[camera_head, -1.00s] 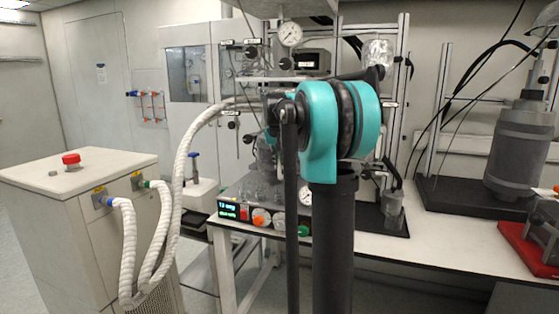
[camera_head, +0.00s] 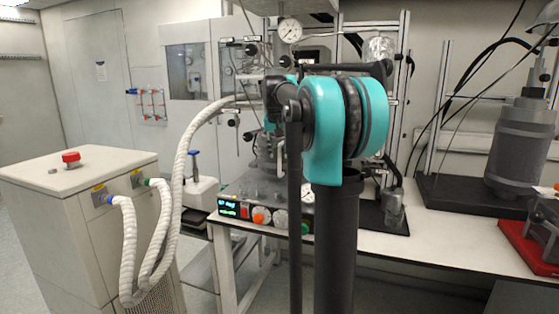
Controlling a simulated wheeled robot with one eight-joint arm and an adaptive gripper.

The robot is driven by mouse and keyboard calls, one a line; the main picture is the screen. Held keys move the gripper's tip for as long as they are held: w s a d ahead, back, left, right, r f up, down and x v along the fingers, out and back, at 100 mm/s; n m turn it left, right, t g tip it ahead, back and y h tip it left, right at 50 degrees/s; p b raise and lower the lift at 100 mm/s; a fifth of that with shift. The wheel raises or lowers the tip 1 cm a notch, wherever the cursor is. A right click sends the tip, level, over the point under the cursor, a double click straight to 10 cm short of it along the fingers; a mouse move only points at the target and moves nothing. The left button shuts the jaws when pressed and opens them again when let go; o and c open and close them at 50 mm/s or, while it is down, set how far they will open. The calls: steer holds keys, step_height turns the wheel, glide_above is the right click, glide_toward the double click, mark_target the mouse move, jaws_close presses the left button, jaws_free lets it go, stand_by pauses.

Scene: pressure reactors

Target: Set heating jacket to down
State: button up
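A small reactor setup stands on the bench behind my arm. Part of its metal vessel (camera_head: 266,150) shows left of the teal joint. Its control box (camera_head: 262,208) has a green-lit display and coloured knobs. I cannot make out the heating jacket or its height, as my arm covers much of the setup. My gripper is not visible; only my dark column, teal joint and dark links show in front of the reactor.
A white cabinet (camera_head: 75,180) with a red button and white hoses stands at left. A large grey cylindrical vessel (camera_head: 517,150) stands on a black base at right. A red-based device (camera_head: 535,240) sits at the right edge. The bench front (camera_head: 440,242) is clear.

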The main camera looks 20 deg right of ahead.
steer(key=v, duration=0.7)
steer(key=shift+f, duration=0.1)
steer(key=s+a+f+n+y, duration=0.1)
steer(key=s+a+f, duration=0.3)
steer(key=s+f, duration=1.3)
steer(key=s+a+f+n, duration=0.4)
steer(key=s+f, duration=1.3)
steer(key=f, duration=0.6)
steer(key=shift+y, duration=0.4)
steer(key=shift+w+r, duration=0.1)
